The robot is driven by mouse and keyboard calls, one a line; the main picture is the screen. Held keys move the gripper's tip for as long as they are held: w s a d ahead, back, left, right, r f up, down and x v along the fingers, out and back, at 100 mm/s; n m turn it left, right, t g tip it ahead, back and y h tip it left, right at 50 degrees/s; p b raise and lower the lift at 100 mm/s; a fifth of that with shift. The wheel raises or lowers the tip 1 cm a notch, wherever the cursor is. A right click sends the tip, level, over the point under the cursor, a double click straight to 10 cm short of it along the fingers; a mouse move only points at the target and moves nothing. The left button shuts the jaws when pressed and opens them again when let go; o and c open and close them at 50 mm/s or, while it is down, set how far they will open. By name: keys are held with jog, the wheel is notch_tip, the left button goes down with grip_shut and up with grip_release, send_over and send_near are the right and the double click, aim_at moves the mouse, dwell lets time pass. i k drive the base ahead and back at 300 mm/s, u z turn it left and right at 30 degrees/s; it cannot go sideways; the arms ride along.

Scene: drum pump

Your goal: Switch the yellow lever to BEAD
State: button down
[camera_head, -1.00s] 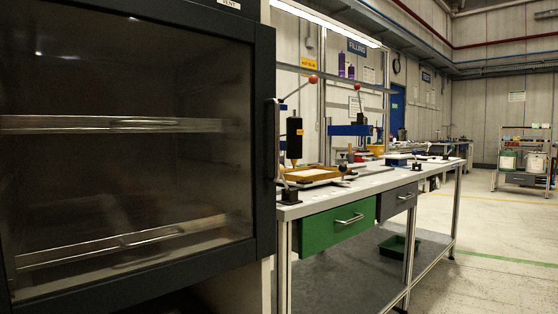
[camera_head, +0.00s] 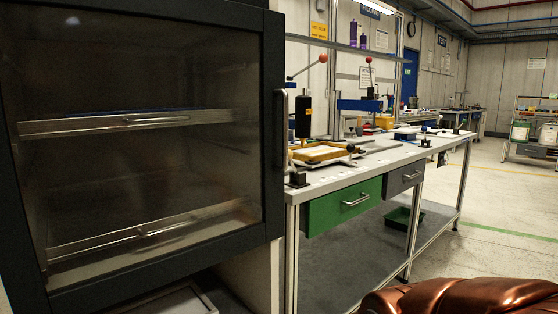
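I cannot make out a yellow lever or a BEAD marking in the head view. On the workbench (camera_head: 330,185) stands a black dispensing head (camera_head: 303,118) with a lever ending in a red ball knob (camera_head: 323,58). Below it sits a yellow-framed tray (camera_head: 325,152). A blue press (camera_head: 360,105) with a second red ball knob (camera_head: 368,60) stands further right. My gripper is not in view. A copper-coloured rounded part, seemingly of my arm, shows at the bottom right.
A dark glass-fronted cabinet (camera_head: 140,140) fills the left, its door closed and its handle (camera_head: 280,130) at the right edge. The bench has a green drawer (camera_head: 342,205) and a grey drawer (camera_head: 403,177). Open floor (camera_head: 490,240) lies to the right, with a cart (camera_head: 530,130) beyond.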

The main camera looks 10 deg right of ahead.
aim_at(291, 155)
jog(key=u, duration=2.3)
jog(key=k, duration=0.6)
jog(key=z, duration=0.7)
